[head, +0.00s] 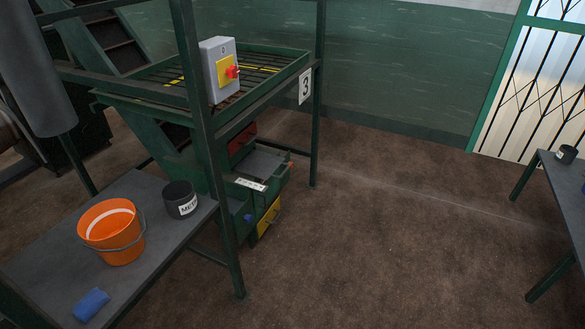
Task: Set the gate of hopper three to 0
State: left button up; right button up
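Hopper three stands left of centre in the head view, a green steel frame with a barred grate (282,68) on top and a number 3 plate (305,87) on its right post. Its sloping green body runs down below the grate. Low at its outlet is a grey flat plate (262,163) with a small orange part (290,164) at its right end. A white label strip (250,184) sits just below; its marks are too small to read, so I cannot tell the gate's setting. Neither of my grippers is in view.
A grey box with a red switch (232,72) is on the near post. A table (145,190) at the left holds an orange bucket (112,232), a black tub (180,200) and a blue object (91,304). Brown floor (400,240) is clear towards another table (565,190).

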aim_at(261, 166)
jog(key=i+l, duration=0.35)
jog(key=i+l+u, duration=0.5)
jog(key=l, duration=0.15)
jog(key=i+l+u, duration=0.1)
jog(key=l+u, duration=0.15)
jog(key=l, duration=0.1)
